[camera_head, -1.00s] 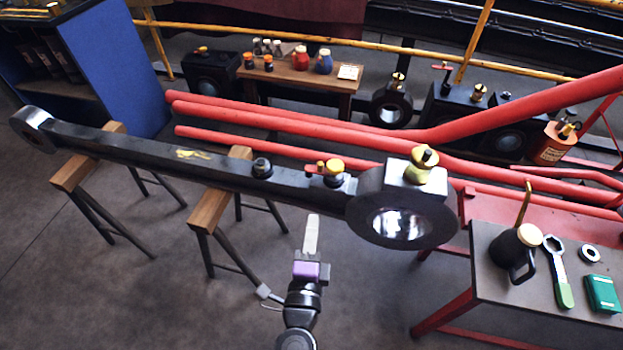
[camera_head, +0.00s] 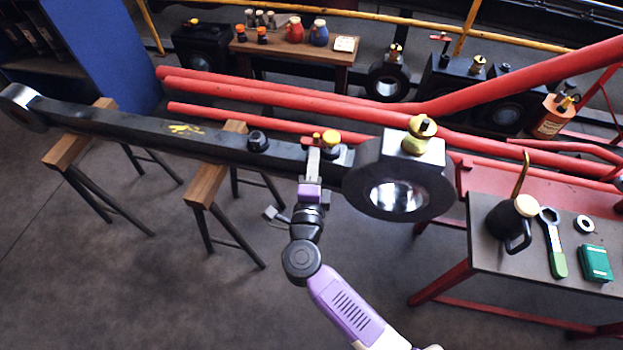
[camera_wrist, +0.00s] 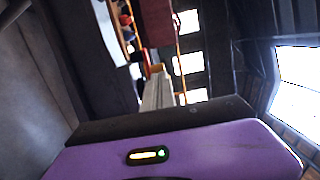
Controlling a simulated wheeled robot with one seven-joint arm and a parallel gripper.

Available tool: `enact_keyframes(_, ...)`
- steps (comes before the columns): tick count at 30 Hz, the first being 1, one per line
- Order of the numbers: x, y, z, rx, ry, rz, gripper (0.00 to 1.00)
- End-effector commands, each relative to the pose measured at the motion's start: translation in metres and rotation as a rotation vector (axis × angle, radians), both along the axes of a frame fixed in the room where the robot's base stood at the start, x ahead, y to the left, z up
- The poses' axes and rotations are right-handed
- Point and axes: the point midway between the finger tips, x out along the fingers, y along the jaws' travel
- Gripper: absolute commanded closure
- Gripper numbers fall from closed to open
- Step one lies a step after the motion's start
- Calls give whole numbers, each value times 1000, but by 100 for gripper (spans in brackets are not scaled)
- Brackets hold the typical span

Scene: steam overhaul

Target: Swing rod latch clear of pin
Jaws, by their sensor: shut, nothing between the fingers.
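The long dark rod (camera_head: 215,140) lies across trestles, with a bored big end (camera_head: 367,178) at its right. On its top, left of the big end, a yellow-capped fitting (camera_head: 331,138) stands beside a small red latch (camera_head: 317,135); I take these for the pin and rod latch. My gripper (camera_head: 313,152) is shut and empty, its fingers pointing up at the rod's near side and covering part of the latch. Contact cannot be told. In the wrist view the shut fingers (camera_wrist: 157,92) reach forward, with a small red-orange patch (camera_wrist: 153,69) at their tips.
A black nut (camera_head: 258,141) sits on the rod left of the latch, and a brass oil cup (camera_head: 421,135) on the big end. Red rails (camera_head: 300,105) run behind. A side table (camera_head: 480,270) at right holds an oil can (camera_head: 510,222) and wrench (camera_head: 553,245). Floor at front left is clear.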

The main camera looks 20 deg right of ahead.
Motion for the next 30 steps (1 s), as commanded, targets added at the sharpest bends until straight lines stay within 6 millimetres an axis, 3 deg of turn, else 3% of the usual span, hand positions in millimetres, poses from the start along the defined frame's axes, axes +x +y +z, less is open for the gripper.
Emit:
enact_keyframes(3, 17, -8, -1, 1, -2, -2, 100)
enact_keyframes(9, 31, -15, -1, 0, 0, 0, 100)
enact_keyframes(23, 33, -18, 0, -1, 0, 7, 100)
enact_keyframes(30, 36, -25, 3, -5, -6, 121, 100)
